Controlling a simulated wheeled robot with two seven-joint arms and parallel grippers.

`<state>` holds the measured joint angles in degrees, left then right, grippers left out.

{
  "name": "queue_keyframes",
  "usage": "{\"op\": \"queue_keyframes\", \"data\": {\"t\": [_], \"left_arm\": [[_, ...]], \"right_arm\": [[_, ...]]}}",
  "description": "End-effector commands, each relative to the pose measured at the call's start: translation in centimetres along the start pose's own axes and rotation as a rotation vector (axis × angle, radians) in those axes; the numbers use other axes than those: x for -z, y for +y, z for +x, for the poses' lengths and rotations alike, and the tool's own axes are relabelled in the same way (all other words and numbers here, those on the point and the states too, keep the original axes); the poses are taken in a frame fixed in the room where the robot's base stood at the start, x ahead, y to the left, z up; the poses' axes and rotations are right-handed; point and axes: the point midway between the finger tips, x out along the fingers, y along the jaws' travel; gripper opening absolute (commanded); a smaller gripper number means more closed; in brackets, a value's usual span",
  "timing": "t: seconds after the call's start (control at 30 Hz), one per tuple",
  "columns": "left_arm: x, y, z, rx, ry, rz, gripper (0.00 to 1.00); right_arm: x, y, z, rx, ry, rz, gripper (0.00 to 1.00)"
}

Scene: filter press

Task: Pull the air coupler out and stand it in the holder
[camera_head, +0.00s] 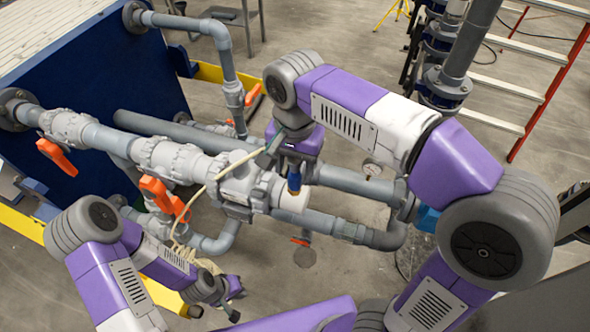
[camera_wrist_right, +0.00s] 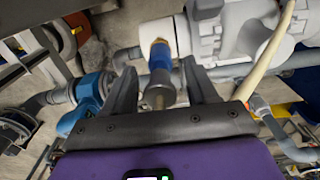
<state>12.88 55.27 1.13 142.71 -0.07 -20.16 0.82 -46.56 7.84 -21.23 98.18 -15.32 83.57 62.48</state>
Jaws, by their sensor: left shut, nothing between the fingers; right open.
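The air coupler (camera_head: 294,181) is a small blue sleeve with a brass end, at the white pipe end in the middle of the head view. In the right wrist view, the coupler (camera_wrist_right: 161,63) lies between my right gripper's fingers (camera_wrist_right: 156,76), with its brass end away from the palm and a grey stem toward it. The right gripper (camera_head: 292,168) is open around the coupler, with visible gaps on both sides. My left gripper (camera_head: 229,305) is shut and empty at the lower left, well away from the coupler. I cannot make out the holder.
A cream hose (camera_head: 212,185) runs across the white valve body (camera_head: 240,184) near my right gripper. Grey pipes and orange valve handles (camera_head: 163,195) crowd the left. Farther back are a ladder (camera_head: 515,85) and open floor.

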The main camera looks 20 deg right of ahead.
Motion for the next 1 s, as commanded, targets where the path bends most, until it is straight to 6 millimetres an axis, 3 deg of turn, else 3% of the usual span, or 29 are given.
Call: {"op": "queue_keyframes", "data": {"t": [0.1,0.3,1.0], "left_arm": [[0.1,-0.6,1.5,0.000,0.000,0.000,0.00],[0.1,-1.0,2.6,0.000,0.000,0.000,0.00],[0.1,-1.0,2.8,0.000,0.000,0.000,0.00]], "right_arm": [[0.0,0.0,2.1,0.000,0.000,0.000,0.57],[0.0,0.0,3.6,0.000,0.000,0.000,0.57],[-0.1,0.1,4.4,-0.012,-0.007,0.002,0.57]]}}
